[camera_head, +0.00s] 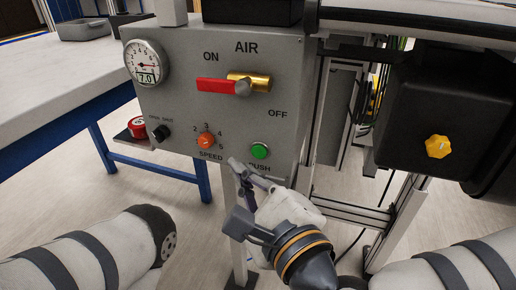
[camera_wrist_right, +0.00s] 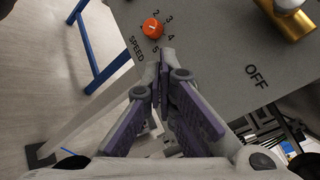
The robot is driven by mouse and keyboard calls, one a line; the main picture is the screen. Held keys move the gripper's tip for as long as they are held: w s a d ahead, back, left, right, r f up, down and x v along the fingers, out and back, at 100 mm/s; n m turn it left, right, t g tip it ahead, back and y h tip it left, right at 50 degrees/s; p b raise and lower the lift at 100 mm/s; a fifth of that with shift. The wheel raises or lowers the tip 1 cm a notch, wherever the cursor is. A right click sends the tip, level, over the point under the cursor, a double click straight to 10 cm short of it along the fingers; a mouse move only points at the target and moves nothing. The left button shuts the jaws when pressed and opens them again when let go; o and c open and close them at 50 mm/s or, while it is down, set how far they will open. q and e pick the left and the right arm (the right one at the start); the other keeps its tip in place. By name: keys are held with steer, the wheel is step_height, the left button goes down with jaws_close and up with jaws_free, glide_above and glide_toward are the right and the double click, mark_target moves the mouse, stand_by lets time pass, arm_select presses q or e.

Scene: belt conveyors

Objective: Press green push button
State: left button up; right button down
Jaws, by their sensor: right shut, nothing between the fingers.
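The green push button (camera_head: 260,150) sits at the lower right of the grey control panel (camera_head: 180,110), above the word PUSH. My right gripper (camera_head: 235,163) is just below and left of the button in the head view, apart from it in the picture. Its fingers are shut and empty. In the wrist view the right gripper (camera_wrist_right: 161,66) points at the panel (camera_wrist_right: 215,60), and the green button does not show there; the fingers may hide it. My left gripper is not in view.
The panel also carries a red-handled air valve (camera_head: 215,86), a pressure gauge (camera_head: 146,63), an orange speed knob (camera_head: 206,140) and a black knob (camera_head: 161,132). A dark box with a yellow knob (camera_head: 438,147) stands at the right. A blue-legged table (camera_head: 60,75) is at left.

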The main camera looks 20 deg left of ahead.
steer(key=s, duration=0.2)
steer(key=shift+s+p, duration=0.3)
